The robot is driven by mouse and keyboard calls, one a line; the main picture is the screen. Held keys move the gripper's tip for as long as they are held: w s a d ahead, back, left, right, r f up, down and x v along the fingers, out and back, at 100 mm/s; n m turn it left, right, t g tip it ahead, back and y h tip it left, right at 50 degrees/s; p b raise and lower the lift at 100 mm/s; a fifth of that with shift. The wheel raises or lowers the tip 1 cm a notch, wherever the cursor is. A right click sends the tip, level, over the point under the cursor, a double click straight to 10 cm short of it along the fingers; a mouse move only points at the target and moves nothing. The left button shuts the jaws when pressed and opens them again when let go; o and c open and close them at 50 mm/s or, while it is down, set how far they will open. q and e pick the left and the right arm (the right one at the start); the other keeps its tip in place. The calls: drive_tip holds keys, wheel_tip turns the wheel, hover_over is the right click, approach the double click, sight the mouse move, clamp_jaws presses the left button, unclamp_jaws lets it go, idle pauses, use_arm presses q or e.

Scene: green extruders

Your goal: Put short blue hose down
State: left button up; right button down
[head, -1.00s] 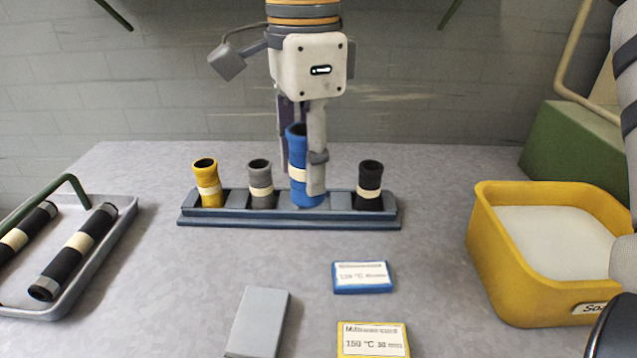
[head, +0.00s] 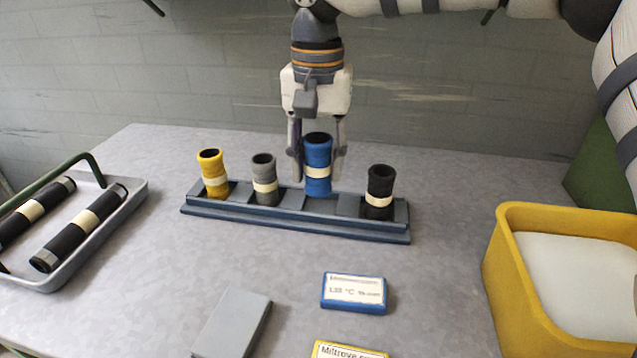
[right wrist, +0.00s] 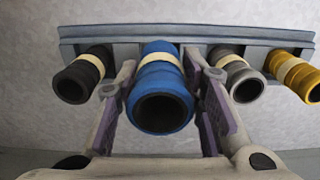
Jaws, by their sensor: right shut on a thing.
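The short blue hose (head: 318,163) stands upright at the slot between the grey and black hoses of the blue-grey rack (head: 290,222). Its top is higher than its neighbours' tops, and I cannot tell whether its lower end touches the rack. My right gripper (head: 318,178) comes down from above with a finger on each side of the hose, shut on it. In the right wrist view the blue hose (right wrist: 160,105) sits between the two fingers, open end toward the camera. My left gripper is not in view.
Yellow (head: 213,175), grey (head: 264,180) and black (head: 379,192) hoses stand in the rack. A tray (head: 125,215) with long black hoses is at left, a yellow bin (head: 515,265) at right. A blue-edged card block (head: 353,292) and a grey block (head: 232,325) lie in front.

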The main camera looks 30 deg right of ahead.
drive_tip(key=f, duration=0.2)
drive_tip(key=w+d+f, duration=0.1)
drive_tip(key=f, duration=0.2)
drive_tip(key=shift+w+d+f, duration=0.2)
drive_tip(key=shift+w+f, duration=0.1)
drive_tip(key=shift+w, duration=0.1)
drive_tip(key=c, duration=1.1)
unclamp_jaws()
drive_tip(key=shift+f, duration=0.15)
wheel_tip(320, 180, up, 12)
drive_tip(key=shift+r, duration=0.2)
